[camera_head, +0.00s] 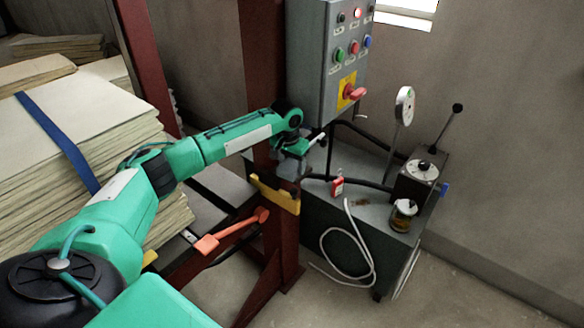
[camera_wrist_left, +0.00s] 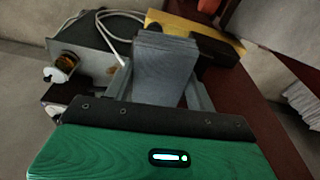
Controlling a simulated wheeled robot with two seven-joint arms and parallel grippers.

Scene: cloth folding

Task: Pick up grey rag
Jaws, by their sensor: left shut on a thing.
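My left arm reaches in from the left, and my left gripper (camera_head: 292,158) is beside the red post, near the left end of the grey cabinet top. In the left wrist view the grey rag (camera_wrist_left: 165,62) lies between the two fingers, and the gripper is shut on it. In the head view the rag (camera_head: 288,168) is small and partly hidden by the gripper, just above the yellow bracket (camera_head: 275,194). I cannot tell whether the rag still touches anything below. My right gripper is not in view.
A grey control box (camera_head: 322,75) with coloured buttons hangs above the gripper. The grey cabinet (camera_head: 345,235) bears a red lighter-like item (camera_head: 337,186), a jar (camera_head: 402,216) and a lever unit (camera_head: 420,178). A white cable (camera_head: 350,250) hangs in front. Stacked boards (camera_head: 95,125) stand at left.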

